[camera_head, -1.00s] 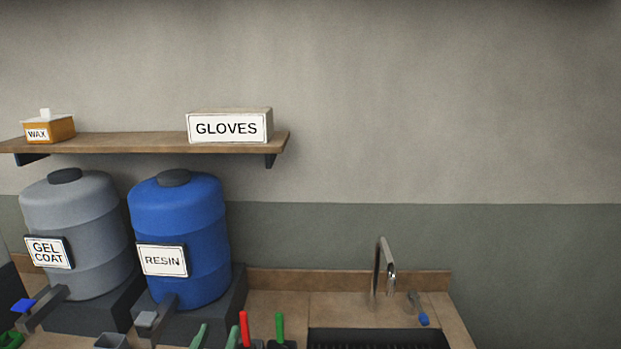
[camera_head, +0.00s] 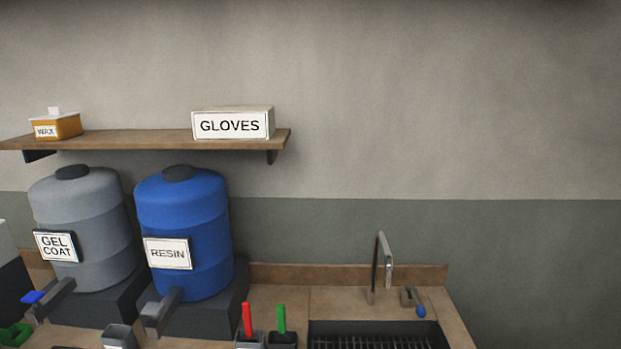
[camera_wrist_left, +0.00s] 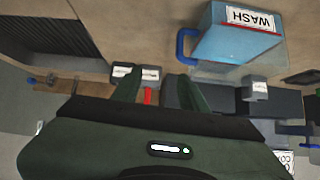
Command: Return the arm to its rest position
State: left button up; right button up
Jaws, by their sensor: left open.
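My left gripper (camera_wrist_left: 165,92) shows in the left wrist view, with its dark green body across the bottom and two fingers spread apart. It is open and nothing is held between the fingers. A red handle (camera_wrist_left: 148,97) shows beyond the gap between them, apart from the gripper as far as I can tell. The left gripper and its arm are not in the head view. My right gripper is in neither current view.
The head view shows a grey gel coat drum (camera_head: 85,225), a blue resin drum (camera_head: 183,215), red (camera_head: 246,320) and green (camera_head: 281,318) handles in holders, a sink (camera_head: 375,335) and a tap (camera_head: 384,260). A clear blue WASH tub (camera_wrist_left: 235,42) is in the wrist view.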

pick_arm(q)
jog(key=s+f+m+g, duration=0.1)
jog(key=s+f+g, duration=0.2)
jog(key=s, duration=0.4)
jog(key=s+f+g, duration=0.3)
jog(key=s, duration=0.5)
notch_tip(320, 180, down, 31)
jog(key=s+g+b, duration=0.2)
jog(key=b, duration=0.4)
jog(key=s+a+f+b, duration=0.2)
jog(key=s+f, duration=0.6)
jog(key=f, duration=0.2)
jog(key=s+a+f+g+b, duration=0.1)
jog(key=s+a+f+b, duration=0.1)
jog(key=s+f, duration=0.7)
notch_tip(320, 180, down, 2)
jog(key=shift+f+m, duration=0.25)
jog(key=shift+m, duration=0.05)
pick_arm(e)
notch_tip(320, 180, down, 10)
jog(key=shift+s, duration=0.2)
